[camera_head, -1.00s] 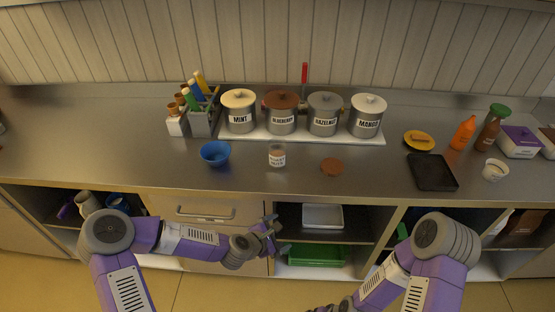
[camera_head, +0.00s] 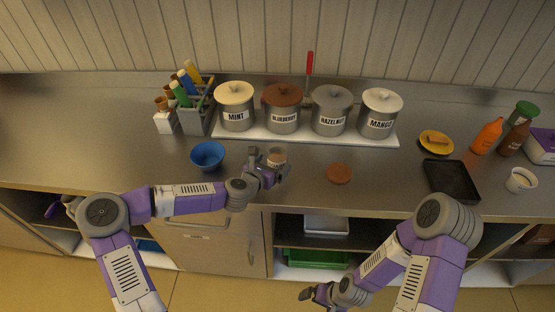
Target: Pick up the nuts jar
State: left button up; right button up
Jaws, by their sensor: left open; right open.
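The nuts jar (camera_head: 277,155) is a small clear jar with tan contents. It stands on the steel counter, in front of the blueberry well. Its label is hidden behind my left gripper. My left gripper (camera_head: 270,164) is open, with its fingers at the jar; I cannot tell whether they touch it. A round brown lid (camera_head: 339,174) lies on the counter to the right of the jar. My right gripper (camera_head: 318,293) is open and empty, low in front of the cabinet.
A blue bowl (camera_head: 207,155) stands left of the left gripper. Lidded wells marked mint (camera_head: 234,108), blueberry (camera_head: 282,110), hazelnut (camera_head: 330,112) and mango (camera_head: 379,114) stand behind on a white base. A black tray (camera_head: 452,179) lies to the right.

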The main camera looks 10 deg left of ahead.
pick_arm(q)
jog(key=x, duration=0.4)
jog(key=shift+w+d+f, duration=0.15)
jog(key=shift+f, duration=0.05)
jog(key=c, duration=1)
